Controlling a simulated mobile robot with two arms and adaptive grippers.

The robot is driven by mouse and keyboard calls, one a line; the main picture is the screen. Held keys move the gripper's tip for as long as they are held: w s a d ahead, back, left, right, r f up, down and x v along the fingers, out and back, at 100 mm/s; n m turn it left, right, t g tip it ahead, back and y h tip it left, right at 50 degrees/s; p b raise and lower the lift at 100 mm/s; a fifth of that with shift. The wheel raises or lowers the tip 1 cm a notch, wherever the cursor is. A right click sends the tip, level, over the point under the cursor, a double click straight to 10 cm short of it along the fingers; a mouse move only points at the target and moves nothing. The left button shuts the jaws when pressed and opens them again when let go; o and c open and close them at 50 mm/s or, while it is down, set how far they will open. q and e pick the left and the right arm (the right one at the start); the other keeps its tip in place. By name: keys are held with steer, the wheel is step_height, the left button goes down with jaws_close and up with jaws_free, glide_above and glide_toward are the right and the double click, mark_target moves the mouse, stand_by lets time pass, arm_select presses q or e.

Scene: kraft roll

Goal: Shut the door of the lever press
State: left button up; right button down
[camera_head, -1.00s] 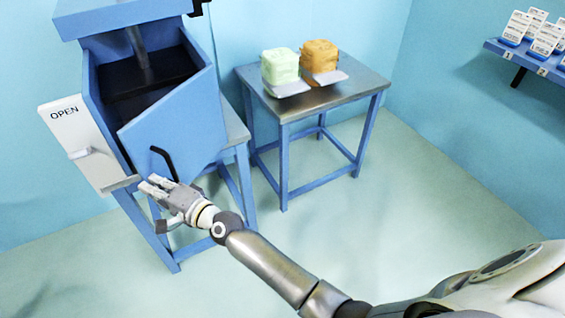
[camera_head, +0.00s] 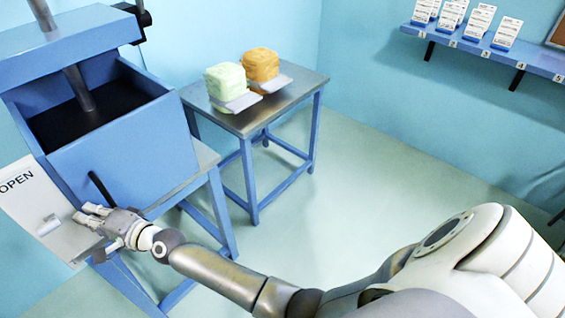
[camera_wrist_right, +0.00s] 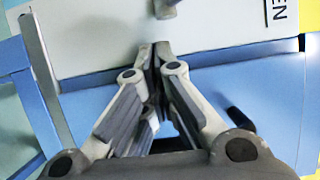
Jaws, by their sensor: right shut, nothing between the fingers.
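The lever press (camera_head: 70,50) is blue and stands at the left in the head view. My right gripper (camera_head: 82,212) is shut and empty, just below and left of the handle. In the right wrist view its fingertips (camera_wrist_right: 161,50) are together near a white plate, and the black handle (camera_wrist_right: 240,119) is to their right. Whether the fingertips touch anything is unclear. My left gripper is not in view.
A white plate marked OPEN (camera_head: 35,205), with a small metal tab, sits at the press's left. A steel-topped table (camera_head: 290,95) holds a green block (camera_head: 226,80) and an orange block (camera_head: 260,64). A shelf (camera_head: 480,45) with cards is on the right wall. The floor between is clear.

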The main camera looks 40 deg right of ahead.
steer(key=shift+w, duration=0.3)
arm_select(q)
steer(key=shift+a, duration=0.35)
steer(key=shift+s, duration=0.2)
arm_select(e)
steer(key=shift+w+d+r, duration=0.1)
steer(key=shift+r, duration=0.1)
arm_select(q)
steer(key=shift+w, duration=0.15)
